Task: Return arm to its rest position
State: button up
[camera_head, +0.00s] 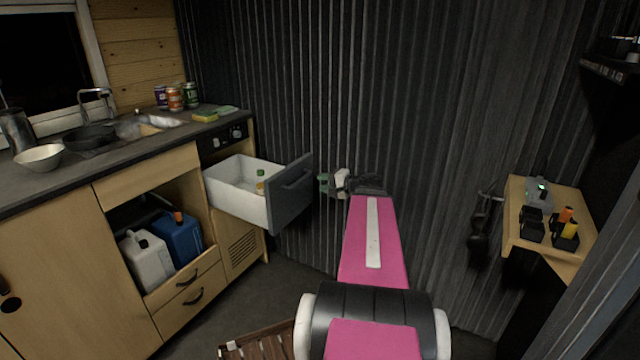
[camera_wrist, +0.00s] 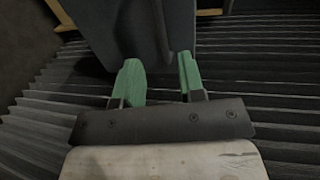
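My gripper (camera_head: 325,184) is at the far end of my pink arm, just right of the open drawer's dark front in the head view. In the wrist view my gripper (camera_wrist: 160,80) shows two green fingers set apart with nothing between them. The dark drawer front (camera_wrist: 130,30) lies beyond the fingertips there. The open drawer (camera_head: 240,210) is white inside and holds a few small items, including a green-capped one. Whether the fingers touch the drawer front cannot be told.
The counter (camera_head: 75,177) at left carries a bowl (camera_head: 39,158), a sink and several cans. Two jerrycans, one white (camera_head: 147,262) and one blue (camera_head: 179,241), stand in the open cabinet. A wooden shelf (camera_head: 515,205) with chargers is at right. A slatted wooden item (camera_head: 262,345) lies low in front.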

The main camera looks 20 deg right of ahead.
dwell(0.4)
jog(key=s+a+f+n+g+h, duration=0.3)
jog(key=a+f+g, duration=0.1)
jog(key=a+f, duration=0.2)
jog(key=s+a+f+n+g+h, duration=0.3)
jog(key=s+a+f+n+g, duration=0.1)
jog(key=a+f, duration=0.3)
jog(key=s+a+f+n+g+h, duration=0.3)
jog(key=a+f, duration=0.3)
jog(key=a, duration=0.4)
jog(key=shift+s+f+n+g, duration=0.15)
jog(key=shift+s+n+g, duration=0.25)
jog(key=shift+g, duration=0.5)
